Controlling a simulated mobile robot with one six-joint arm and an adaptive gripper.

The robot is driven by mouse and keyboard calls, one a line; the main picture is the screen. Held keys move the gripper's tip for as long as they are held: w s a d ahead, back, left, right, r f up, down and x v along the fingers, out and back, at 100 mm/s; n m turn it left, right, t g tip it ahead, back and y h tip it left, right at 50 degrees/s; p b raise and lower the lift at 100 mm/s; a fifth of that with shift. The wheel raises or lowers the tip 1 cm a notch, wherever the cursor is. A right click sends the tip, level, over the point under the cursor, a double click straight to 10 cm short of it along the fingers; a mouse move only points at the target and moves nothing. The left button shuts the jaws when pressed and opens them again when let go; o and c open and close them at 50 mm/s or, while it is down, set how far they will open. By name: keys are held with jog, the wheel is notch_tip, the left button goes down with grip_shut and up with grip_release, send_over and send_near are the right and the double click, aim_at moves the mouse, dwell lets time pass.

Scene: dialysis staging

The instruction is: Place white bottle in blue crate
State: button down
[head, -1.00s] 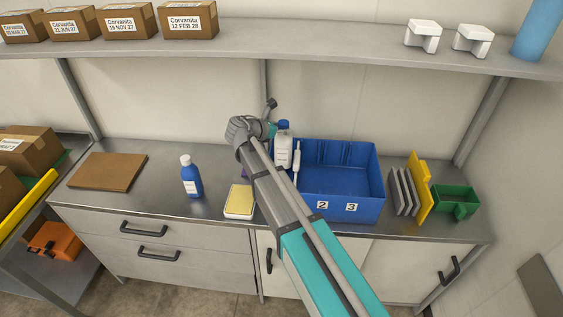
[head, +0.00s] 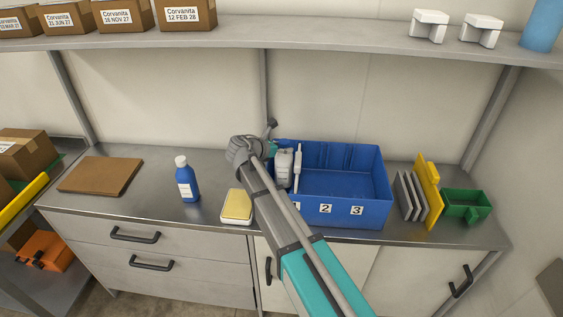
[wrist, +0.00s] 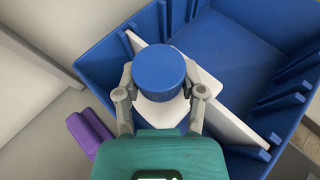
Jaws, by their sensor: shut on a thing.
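The white bottle (head: 284,168) has a blue cap, seen from above in the wrist view (wrist: 160,72). My gripper (wrist: 163,92) is shut on it just below the cap; in the head view the gripper (head: 272,149) is partly hidden by my arm. The blue crate (head: 345,210) stands on the counter, and a white divider (head: 297,168) cuts off its left compartment. The bottle is upright at that left compartment, beside the divider, its lower part hidden. I cannot tell whether it touches the crate floor. The crate also shows in the wrist view (wrist: 255,60).
A blue bottle (head: 187,182) and a yellow-topped pad (head: 237,206) stand left of the crate. Grey plates (head: 409,196), a yellow panel (head: 428,188) and a green bin (head: 467,207) stand right. A purple thing (wrist: 88,132) lies beside the crate. The crate's right compartment looks empty.

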dwell(0.4)
notch_tip(320, 180, down, 4)
jog(key=b, duration=0.4)
jog(key=shift+f, duration=0.25)
jog(key=shift+f+b, duration=0.1)
jog(key=shift+b, duration=0.25)
jog(key=shift+c, duration=2.4)
grip_release()
jog(key=shift+r, duration=0.2)
jog(key=p, duration=0.5)
send_near(277, 158)
jog(key=shift+w+d+f, duration=0.15)
jog(key=shift+w+d, duration=0.1)
jog(key=shift+d, duration=0.15)
